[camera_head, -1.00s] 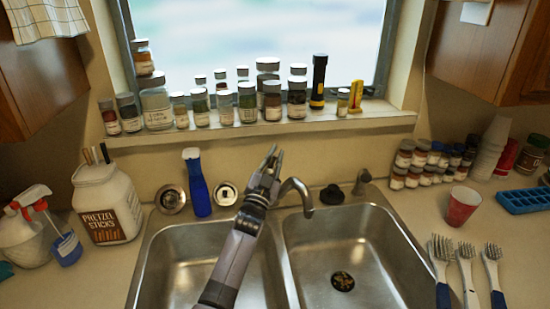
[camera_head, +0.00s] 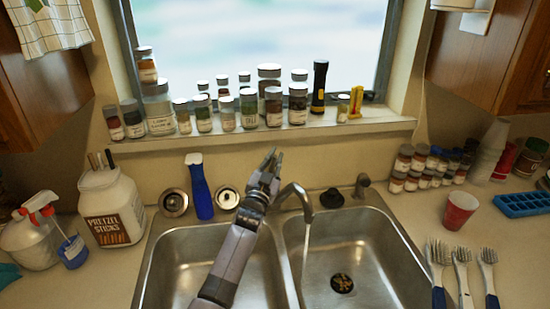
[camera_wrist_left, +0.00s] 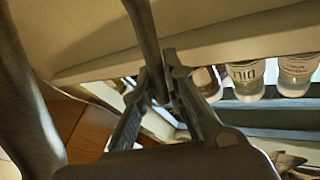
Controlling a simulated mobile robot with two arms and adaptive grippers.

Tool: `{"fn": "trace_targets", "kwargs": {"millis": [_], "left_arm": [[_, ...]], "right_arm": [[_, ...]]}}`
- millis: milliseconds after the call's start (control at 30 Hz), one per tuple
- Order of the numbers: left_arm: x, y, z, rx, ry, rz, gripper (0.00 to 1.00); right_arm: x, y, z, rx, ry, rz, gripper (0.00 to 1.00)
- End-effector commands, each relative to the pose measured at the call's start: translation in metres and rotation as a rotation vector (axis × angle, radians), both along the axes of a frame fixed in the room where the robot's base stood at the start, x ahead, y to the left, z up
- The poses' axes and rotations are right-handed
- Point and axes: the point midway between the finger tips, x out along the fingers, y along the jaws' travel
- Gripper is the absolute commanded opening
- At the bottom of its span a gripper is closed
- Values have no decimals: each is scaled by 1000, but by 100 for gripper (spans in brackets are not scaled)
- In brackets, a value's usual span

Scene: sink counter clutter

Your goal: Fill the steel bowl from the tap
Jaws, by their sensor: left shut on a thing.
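The tap (camera_head: 299,193) arches over the divided sink, and a thin stream of water (camera_head: 305,240) falls from its spout into the right basin (camera_head: 350,248). My left gripper (camera_head: 271,160) is raised just behind and left of the spout. In the left wrist view, my left gripper (camera_wrist_left: 157,85) is shut on a slim dark metal rod (camera_wrist_left: 146,38), which looks like the tap's lever. In the head view the arm hides most of that lever. I see no steel bowl in either view. My right gripper is not in view.
The left basin (camera_head: 190,262) is empty. A blue bottle (camera_head: 200,190) stands behind it. Spice jars (camera_head: 228,112) line the sill behind my gripper. A pretzel jar (camera_head: 112,210) stands at left.

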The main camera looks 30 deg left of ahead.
Motion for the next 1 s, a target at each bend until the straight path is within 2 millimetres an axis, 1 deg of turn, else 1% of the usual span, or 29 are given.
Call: {"fn": "trace_targets", "kwargs": {"millis": [67, 100, 400, 667, 767, 867, 1000], "left_arm": [[0, -2, -3, -5, 3, -3, 0], [0, -2, -3, -5, 3, -3, 13], [0, -1, -1, -2, 1, -1, 32], [0, -1, -1, -1, 0, -1, 32], [-5, -1, -3, 0, 0, -1, 32], [-17, -4, -7, -1, 1, -1, 32], [-45, -8, -14, -1, 2, -1, 32]], "right_arm": [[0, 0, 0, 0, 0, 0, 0], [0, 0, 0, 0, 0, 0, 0], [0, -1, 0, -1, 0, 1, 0], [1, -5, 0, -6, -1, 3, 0], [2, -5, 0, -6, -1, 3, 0], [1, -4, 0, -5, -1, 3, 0], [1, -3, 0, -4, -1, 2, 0]]}}
